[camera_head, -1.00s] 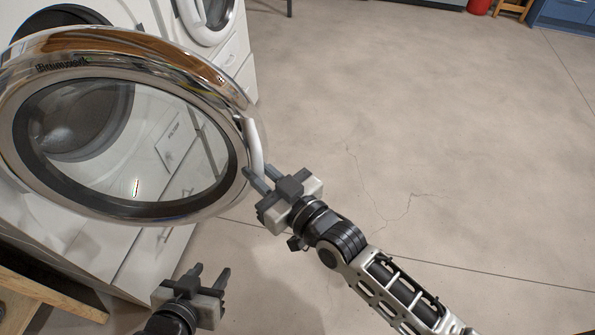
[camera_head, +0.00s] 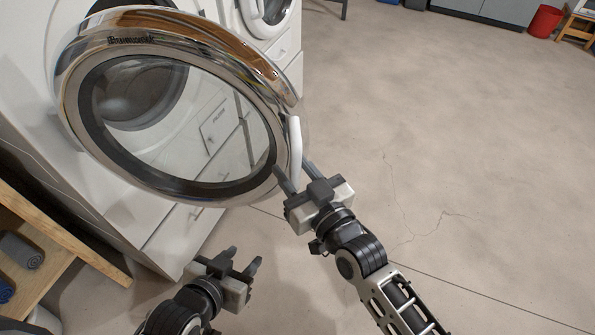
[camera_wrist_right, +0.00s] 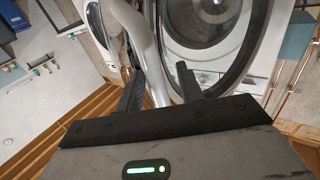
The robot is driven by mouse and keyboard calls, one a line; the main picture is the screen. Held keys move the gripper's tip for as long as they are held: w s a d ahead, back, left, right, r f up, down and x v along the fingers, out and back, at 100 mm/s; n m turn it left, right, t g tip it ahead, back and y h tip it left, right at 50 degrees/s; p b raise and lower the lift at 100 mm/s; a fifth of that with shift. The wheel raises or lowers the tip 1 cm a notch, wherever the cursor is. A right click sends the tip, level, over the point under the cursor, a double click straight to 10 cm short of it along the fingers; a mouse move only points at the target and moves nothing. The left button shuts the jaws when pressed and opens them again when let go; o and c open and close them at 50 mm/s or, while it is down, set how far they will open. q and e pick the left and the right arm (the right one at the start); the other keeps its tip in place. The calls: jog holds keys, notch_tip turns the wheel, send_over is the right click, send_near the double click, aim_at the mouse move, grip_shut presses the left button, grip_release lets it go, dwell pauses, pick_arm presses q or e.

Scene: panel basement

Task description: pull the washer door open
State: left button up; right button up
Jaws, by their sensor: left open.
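The washer door (camera_head: 172,188) is a round chrome-rimmed glass door, swung well out from the white washer (camera_head: 60,146). Its white curved handle (camera_head: 295,150) is on the rim's right side. My right gripper (camera_head: 297,175) is at the handle's lower end with its fingers apart. In the right wrist view the handle (camera_wrist_right: 152,58) passes between the two spread fingers (camera_wrist_right: 160,88), nearer the left one. My left gripper (camera_head: 243,258) is open and empty, low in front of the washer and below the door, touching nothing.
A second white machine (camera_head: 284,50) stands behind the door. A wooden shelf (camera_head: 62,232) with rolled dark towels (camera_head: 22,251) is at the lower left. A red bin (camera_head: 544,21) is far off at the back right. The concrete floor (camera_head: 450,130) to the right is clear.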

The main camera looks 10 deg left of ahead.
jog(key=b+v, duration=0.1)
jog(key=v, duration=1.5)
